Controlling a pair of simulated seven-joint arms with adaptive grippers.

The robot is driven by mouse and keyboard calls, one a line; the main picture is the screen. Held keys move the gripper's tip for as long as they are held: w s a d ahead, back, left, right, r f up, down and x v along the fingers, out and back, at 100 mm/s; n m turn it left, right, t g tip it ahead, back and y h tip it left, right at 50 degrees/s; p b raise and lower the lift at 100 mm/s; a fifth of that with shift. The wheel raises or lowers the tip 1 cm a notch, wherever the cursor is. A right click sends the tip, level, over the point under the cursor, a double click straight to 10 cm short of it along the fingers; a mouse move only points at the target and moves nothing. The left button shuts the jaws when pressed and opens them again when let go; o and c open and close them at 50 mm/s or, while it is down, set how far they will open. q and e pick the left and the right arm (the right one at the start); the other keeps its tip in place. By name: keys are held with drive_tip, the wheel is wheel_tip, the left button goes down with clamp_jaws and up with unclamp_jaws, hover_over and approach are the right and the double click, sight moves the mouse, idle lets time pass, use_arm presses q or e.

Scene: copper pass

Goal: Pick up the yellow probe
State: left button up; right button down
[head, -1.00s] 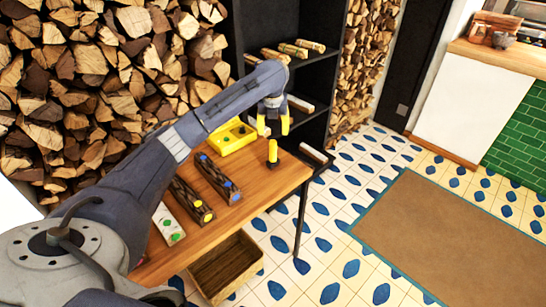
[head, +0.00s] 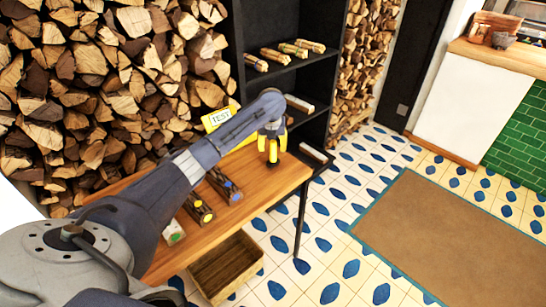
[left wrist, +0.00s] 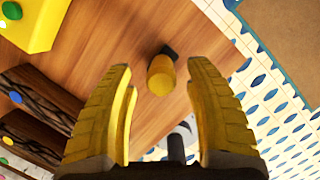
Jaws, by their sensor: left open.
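The yellow probe (left wrist: 160,76) stands on the wooden table, seen from above in the left wrist view, with a dark base partly showing behind it. My left gripper (left wrist: 158,85) is open, with its yellow fingers apart on either side of the probe's line in that view. In the head view my left gripper (head: 272,158) is low over the table's right end and mostly hides the probe. I cannot tell whether the fingers touch it. My right gripper is not in view.
The wooden table (head: 272,183) holds dark logs with coloured dots (head: 224,186) and a yellow TEST box (head: 220,118). A wooden crate (head: 227,267) is on the floor below. A black shelf (head: 285,78) with small logs stands behind. The tiled floor lies to the right.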

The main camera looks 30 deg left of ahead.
sight(273, 153)
use_arm(q)
drive_tip(key=shift+x, duration=2.65)
drive_tip(key=shift+c, duration=0.3)
clamp_jaws()
